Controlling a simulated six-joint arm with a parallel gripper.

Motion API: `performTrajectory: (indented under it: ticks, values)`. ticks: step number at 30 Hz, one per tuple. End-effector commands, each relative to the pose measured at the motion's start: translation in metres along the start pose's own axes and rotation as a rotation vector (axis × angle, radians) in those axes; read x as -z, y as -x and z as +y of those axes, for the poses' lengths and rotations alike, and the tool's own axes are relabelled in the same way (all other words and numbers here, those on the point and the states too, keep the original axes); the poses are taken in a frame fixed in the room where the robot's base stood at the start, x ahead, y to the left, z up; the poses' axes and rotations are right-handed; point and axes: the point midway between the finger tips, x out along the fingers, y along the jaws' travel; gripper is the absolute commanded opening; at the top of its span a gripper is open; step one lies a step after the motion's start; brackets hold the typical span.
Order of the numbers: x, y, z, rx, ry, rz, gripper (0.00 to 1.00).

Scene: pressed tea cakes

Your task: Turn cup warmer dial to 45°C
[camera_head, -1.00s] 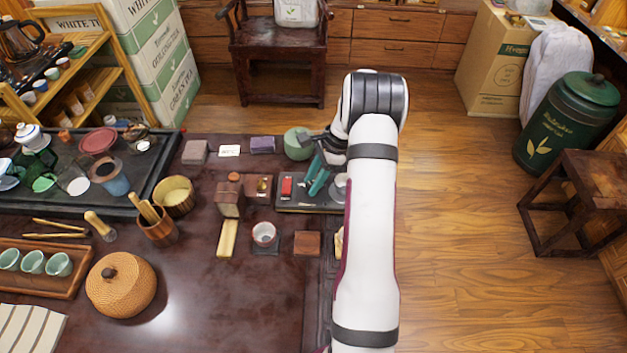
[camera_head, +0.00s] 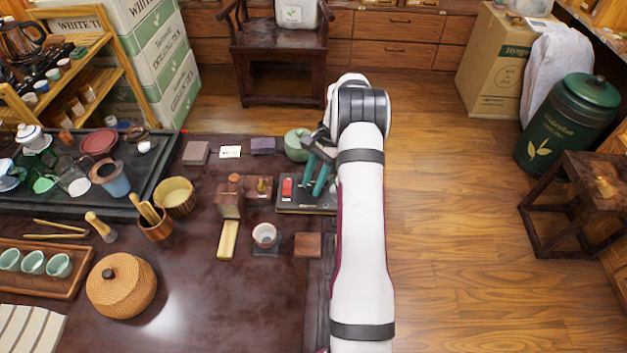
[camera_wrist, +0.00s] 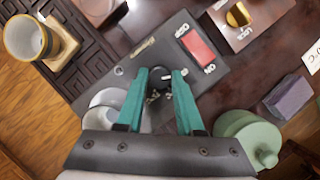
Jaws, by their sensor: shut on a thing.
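The cup warmer (camera_head: 291,208) is a dark slab at the table's right edge, partly behind my arm. In the wrist view its top (camera_wrist: 160,55) shows a red switch (camera_wrist: 198,46) marked OFF and ON, and a pale round plate (camera_wrist: 100,112) partly hidden by my gripper. The small dark dial (camera_wrist: 160,74) has a light mark and sits between my teal fingertips. My gripper (camera_wrist: 161,84) is shut on the dial. The gripper (camera_head: 314,184) also shows over the warmer in the head view. White markings lie around the dial, too small and covered to read.
A green round pot (camera_wrist: 246,136) and a purple block (camera_wrist: 288,97) stand close beside the warmer. A wooden block with a brass knob (camera_wrist: 238,14) is near the switch. A white card (camera_head: 230,151) lies behind. A wooden coaster (camera_head: 307,244) lies in front.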

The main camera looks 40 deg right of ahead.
Motion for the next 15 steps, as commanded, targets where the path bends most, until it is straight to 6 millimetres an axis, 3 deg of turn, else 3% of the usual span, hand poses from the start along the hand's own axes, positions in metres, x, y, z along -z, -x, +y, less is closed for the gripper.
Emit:
performTrajectory:
  ticks: [9, 10, 14, 15]
  values:
    - [-0.0002, 0.0002, -0.0001, 0.000, 0.001, 0.000, 0.00]
    - [-0.0002, 0.0002, -0.0001, 0.000, 0.001, 0.000, 0.41]
    - [-0.0001, 0.0001, -0.0001, 0.000, 0.001, 0.000, 0.65]
    - [-0.0001, 0.0001, -0.0001, 0.000, 0.001, 0.000, 0.66]
